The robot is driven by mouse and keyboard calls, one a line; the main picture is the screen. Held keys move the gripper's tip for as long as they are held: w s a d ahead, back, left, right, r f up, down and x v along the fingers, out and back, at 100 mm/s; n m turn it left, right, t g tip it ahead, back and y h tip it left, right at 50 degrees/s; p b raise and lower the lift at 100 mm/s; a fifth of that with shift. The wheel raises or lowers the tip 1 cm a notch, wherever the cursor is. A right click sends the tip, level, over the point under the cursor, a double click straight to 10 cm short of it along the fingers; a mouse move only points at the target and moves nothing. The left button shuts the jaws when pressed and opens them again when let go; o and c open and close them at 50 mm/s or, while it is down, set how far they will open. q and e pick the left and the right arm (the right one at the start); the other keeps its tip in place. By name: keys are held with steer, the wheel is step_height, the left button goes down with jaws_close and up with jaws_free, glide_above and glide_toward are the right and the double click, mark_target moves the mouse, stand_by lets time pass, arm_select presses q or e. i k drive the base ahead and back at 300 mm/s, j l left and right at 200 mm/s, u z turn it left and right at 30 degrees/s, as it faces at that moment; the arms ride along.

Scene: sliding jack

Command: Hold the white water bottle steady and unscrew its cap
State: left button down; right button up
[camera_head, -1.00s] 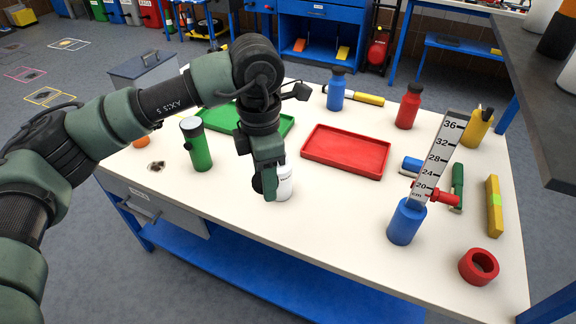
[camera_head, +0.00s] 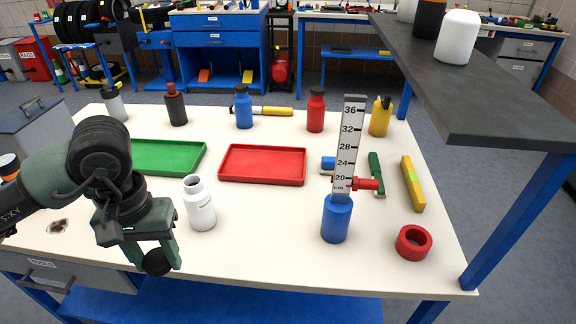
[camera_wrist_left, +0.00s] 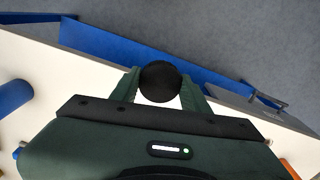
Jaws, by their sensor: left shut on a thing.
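The white water bottle (camera_head: 201,208) stands upright on the white table, left of the middle in the head view. Its neck is bare and open at the top, with no cap on it. My left gripper (camera_head: 156,256) is to the left of the bottle and nearer the table's front edge, apart from it. It is shut on the round black cap (camera_head: 158,263), which hangs between its fingers. In the left wrist view the cap (camera_wrist_left: 160,82) shows between the two green fingers. My right gripper is not in view.
A red tray (camera_head: 262,181) and a green tray (camera_head: 170,172) lie behind the bottle. A blue cylinder holding a ruler (camera_head: 336,220) and a red ring (camera_head: 413,256) are on the right. Several bottles line the back. A dark shelf (camera_head: 480,105) overhangs at right. The front middle is clear.

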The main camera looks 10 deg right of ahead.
mark_target(196, 196)
steer(key=i+j+z, duration=0.2)
steer(key=z, duration=0.2)
steer(key=i+j+z, duration=0.15)
steer(key=z, duration=0.3)
steer(key=i+j+z, duration=0.1)
steer(key=j+z, duration=0.3)
steer(key=i+j, duration=0.1)
steer(key=j, duration=0.1)
